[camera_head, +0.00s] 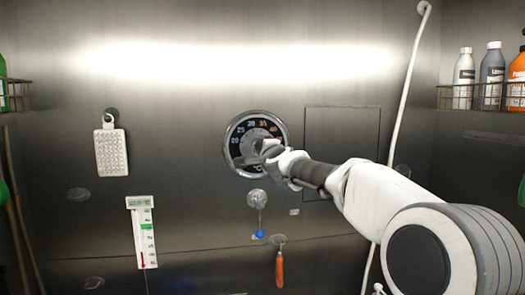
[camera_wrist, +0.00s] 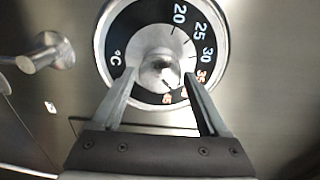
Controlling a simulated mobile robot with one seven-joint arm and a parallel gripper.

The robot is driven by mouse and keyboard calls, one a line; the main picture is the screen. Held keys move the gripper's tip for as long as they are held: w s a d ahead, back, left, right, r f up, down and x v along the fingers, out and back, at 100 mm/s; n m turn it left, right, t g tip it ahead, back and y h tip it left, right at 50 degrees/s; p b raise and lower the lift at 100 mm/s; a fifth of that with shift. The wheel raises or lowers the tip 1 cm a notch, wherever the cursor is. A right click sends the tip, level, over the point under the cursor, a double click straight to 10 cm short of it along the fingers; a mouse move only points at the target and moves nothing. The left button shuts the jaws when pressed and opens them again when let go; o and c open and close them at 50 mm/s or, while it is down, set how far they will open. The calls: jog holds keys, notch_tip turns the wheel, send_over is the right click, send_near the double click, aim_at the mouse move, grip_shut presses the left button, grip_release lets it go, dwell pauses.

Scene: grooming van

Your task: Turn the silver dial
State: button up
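The silver dial (camera_wrist: 162,68) is a round metal knob at the centre of a black thermometer face (camera_wrist: 128,32) with a chrome rim. Numbers from 20 up to 45 and a °C mark show on the face. In the head view, the gauge (camera_head: 236,137) is on the back wall near the middle, partly hidden by my gripper (camera_head: 264,152). In the wrist view, my gripper (camera_wrist: 160,82) is open, with one finger at each side of the knob. I cannot tell whether the fingers touch it.
A metal hook (camera_head: 257,198) sits just below the gauge; its peg (camera_wrist: 48,52) shows in the wrist view. A white grid tag (camera_head: 110,152), a strip thermometer (camera_head: 144,238) and an orange-handled tool (camera_head: 280,269) hang around it. A bottle rack (camera_head: 478,104) is at right.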

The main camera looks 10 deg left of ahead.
jog(key=shift+o, duration=1.1)
jog(key=b+v, duration=0.8)
jog(key=v, duration=0.9)
jog(key=shift+s+b, duration=0.2)
jog(key=shift+b, duration=0.15)
jog(key=shift+d, duration=0.1)
